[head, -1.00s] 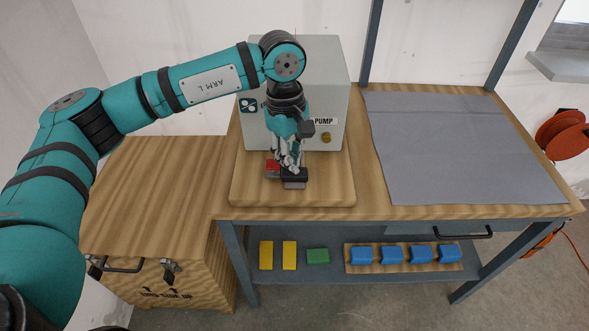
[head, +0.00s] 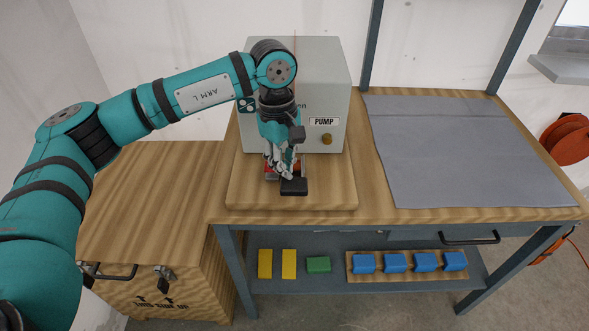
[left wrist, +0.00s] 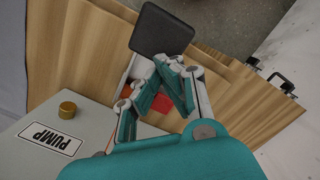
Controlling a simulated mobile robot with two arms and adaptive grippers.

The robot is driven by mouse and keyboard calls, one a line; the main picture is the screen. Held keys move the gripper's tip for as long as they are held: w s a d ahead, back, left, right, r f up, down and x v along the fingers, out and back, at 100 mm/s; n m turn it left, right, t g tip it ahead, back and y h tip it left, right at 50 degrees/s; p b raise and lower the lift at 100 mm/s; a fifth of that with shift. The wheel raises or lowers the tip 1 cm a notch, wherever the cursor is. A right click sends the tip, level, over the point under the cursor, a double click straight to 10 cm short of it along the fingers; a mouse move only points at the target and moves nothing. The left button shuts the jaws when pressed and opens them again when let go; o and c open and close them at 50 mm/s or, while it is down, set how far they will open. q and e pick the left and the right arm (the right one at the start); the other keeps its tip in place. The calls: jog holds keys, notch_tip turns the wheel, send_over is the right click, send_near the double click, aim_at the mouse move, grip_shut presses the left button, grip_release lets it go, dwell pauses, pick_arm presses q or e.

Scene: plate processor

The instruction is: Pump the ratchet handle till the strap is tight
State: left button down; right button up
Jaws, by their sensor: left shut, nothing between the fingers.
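The ratchet has a black handle end (head: 294,187) and red parts (head: 298,168), at the front of the grey pump box (head: 335,80) on a wooden board (head: 330,196). A thin orange line, perhaps the strap, runs over the box top. My left gripper (head: 283,174) points down at the ratchet, just behind the black handle end. It is shut with nothing between its fingers and hides much of the ratchet. In the left wrist view the black handle end (left wrist: 161,30) lies just beyond the shut fingers, with a red part (left wrist: 160,103) beside them. Contact cannot be told. My right gripper is out of view.
A brass knob (head: 327,139) sits on the box front. A grey mat (head: 460,150) covers the bench's right side. A wooden crate (head: 150,200) stands at left. Yellow, green and blue blocks lie on the lower shelf (head: 335,288).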

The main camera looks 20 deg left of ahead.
pick_arm(q)
jog(key=shift+w+a+r, duration=0.1)
jog(key=shift+w+a, duration=0.2)
jog(key=shift+a, duration=0.3)
notch_tip(320, 180, up, 12)
jog(key=a, duration=0.1)
jog(key=shift+w, duration=0.3)
